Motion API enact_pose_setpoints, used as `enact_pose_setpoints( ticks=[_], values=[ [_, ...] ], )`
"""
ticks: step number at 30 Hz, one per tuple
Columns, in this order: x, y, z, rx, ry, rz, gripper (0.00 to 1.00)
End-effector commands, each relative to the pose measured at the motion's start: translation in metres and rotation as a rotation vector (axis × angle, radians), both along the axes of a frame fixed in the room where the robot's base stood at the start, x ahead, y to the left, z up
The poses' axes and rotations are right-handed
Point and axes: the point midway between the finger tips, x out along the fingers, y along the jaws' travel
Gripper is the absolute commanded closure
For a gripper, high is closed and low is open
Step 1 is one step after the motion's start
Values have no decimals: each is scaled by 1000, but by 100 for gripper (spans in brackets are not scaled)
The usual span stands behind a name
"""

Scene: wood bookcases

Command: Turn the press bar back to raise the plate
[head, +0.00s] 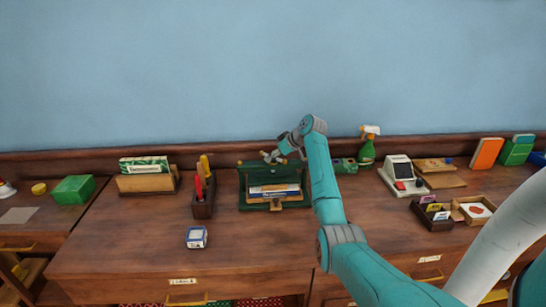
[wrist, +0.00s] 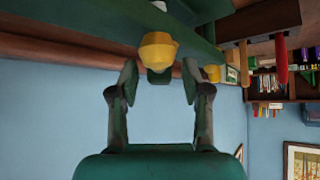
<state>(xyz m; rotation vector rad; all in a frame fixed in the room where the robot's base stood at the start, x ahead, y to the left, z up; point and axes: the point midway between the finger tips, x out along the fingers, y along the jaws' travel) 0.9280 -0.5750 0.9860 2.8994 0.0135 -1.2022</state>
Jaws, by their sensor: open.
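The green book press (head: 243,190) stands on the wooden counter with a few books (head: 274,191) inside it. My gripper (head: 272,157) is at the top of the press in the head view and hides part of it, so the press bar's angle is hard to tell there. In the wrist view, my gripper (wrist: 158,78) is open, one finger on each side of a yellow knob (wrist: 158,50) that sits near the fingertips. The knob is in front of a green beam (wrist: 80,30) of the press. I cannot tell whether the fingers touch the knob. The plate's height is unclear.
A dark holder with red and yellow-handled tools (head: 203,200) stands close left of the press. A green spray bottle (head: 367,150) and a card terminal (head: 402,178) stand to the right. A small blue-white box (head: 196,237) lies in front. The counter before the press is clear.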

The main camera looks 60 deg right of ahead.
Motion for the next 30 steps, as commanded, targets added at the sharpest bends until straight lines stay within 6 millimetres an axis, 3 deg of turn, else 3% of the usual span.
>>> enact_pose_setpoints(
  ticks=[18,30],
  values=[
    [-73,-1,73,-1,-1,-1,52],
    [-82,-1,82,0,0,0,52]
  ],
)
